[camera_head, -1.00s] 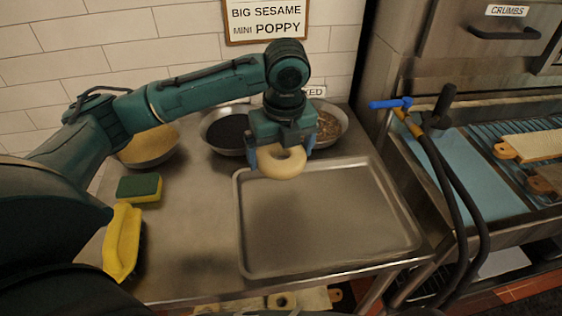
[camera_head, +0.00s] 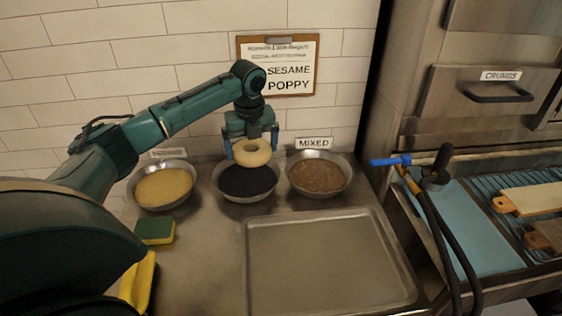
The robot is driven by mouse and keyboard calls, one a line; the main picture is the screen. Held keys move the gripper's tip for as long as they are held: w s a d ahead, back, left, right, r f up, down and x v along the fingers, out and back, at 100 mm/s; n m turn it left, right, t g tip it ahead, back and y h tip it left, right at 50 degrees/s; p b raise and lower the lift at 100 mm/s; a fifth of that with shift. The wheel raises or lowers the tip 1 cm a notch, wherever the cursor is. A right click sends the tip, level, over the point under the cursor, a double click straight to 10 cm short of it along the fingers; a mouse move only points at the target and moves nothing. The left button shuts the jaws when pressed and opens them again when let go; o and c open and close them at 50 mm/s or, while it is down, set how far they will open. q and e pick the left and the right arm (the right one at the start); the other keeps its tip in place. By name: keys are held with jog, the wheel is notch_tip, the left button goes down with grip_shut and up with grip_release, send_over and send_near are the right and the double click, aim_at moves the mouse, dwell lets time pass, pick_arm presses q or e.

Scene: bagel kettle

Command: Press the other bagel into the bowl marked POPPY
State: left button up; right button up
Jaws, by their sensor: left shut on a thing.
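My left gripper (camera_head: 251,136) is shut on a pale, plain bagel (camera_head: 252,153). It holds the bagel just above the back part of the middle bowl (camera_head: 246,198), apart from the dark seeds (camera_head: 247,181) as far as I can tell. That bowl's own label is hidden behind my gripper and the bagel. The left bowl (camera_head: 162,187) holds tan seeds, and its small label is too small to read. My right gripper is not in view.
An empty metal tray (camera_head: 330,262) lies in front of the bowls. A green and yellow sponge (camera_head: 155,230) and a yellow brush (camera_head: 139,283) are at the left. A wall board (camera_head: 278,66) reads SESAME and POPPY. A blue-handled hose (camera_head: 408,160) stands at the right.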

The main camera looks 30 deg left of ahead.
aim_at(243, 142)
pick_arm(q)
jog(key=shift+w+a+r, duration=0.1)
jog(key=shift+a+r, duration=0.1)
jog(key=shift+a, duration=1.2)
jog(key=shift+w+a+f, duration=0.1)
jog(key=shift+a+f, duration=0.05)
jog(key=shift+f, duration=0.05)
notch_tip(243, 142, down, 8)
jog(key=shift+f, duration=0.2)
jog(key=shift+f+b, duration=0.4)
jog(key=shift+f, duration=0.3)
jog(key=shift+f, duration=0.45)
